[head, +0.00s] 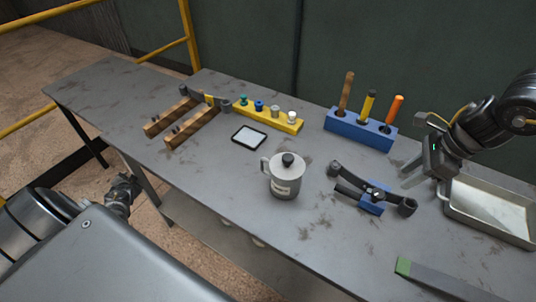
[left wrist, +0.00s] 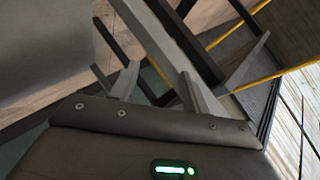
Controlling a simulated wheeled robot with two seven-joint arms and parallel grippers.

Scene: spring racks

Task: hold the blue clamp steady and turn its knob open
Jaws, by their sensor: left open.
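The blue clamp (head: 372,209) lies on the grey workbench, right of the metal pot. Dark bars with rounded ends cross it, and a small dark knob (head: 376,194) appears near its middle. My right gripper (head: 408,174) is above the bench, just beyond and to the right of the clamp. Its fingers look apart, with nothing seen between them. My left gripper (head: 122,194) is low at the left, off the bench's near edge and far from the clamp. In the left wrist view its fingers (left wrist: 160,88) are spread and empty.
A lidded metal pot (head: 285,182) stands left of the clamp. A metal tray (head: 448,207) sits close on the right, and a green-ended bar (head: 432,279) lies in front. A blue tool block (head: 358,132) and yellow rack (head: 268,117) stand behind.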

